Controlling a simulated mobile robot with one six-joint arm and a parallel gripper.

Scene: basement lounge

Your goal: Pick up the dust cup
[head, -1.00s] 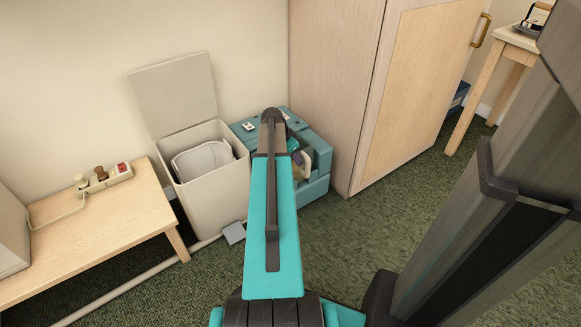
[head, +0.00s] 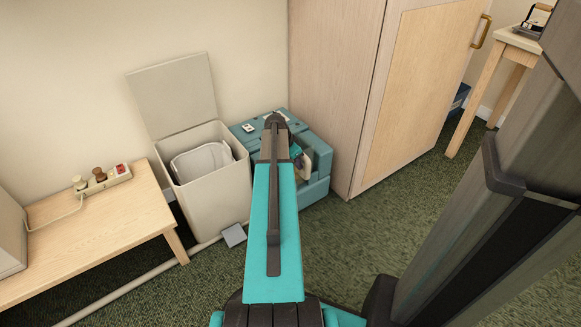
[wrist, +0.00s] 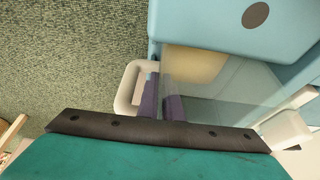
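The dust cup appears to be the clear-walled part (wrist: 205,92) in the wrist view, with a cream loop handle (wrist: 130,90) on its left side. It sits at the recess of a blue-teal machine (head: 318,157) on the floor in the head view, where a cream edge shows beside my arm. My gripper (wrist: 163,106) shows two purplish finger shapes close together beside the handle, partly seen through the clear wall. Whether they touch or hold the handle is unclear. In the head view my arm hides the gripper.
A cream bin (head: 215,195) with a raised lid stands left of the machine. A wooden cabinet (head: 335,90) stands close on the right. A low wooden table (head: 100,230) with a power strip is at left. Green carpet (head: 390,220) is clear at the front right.

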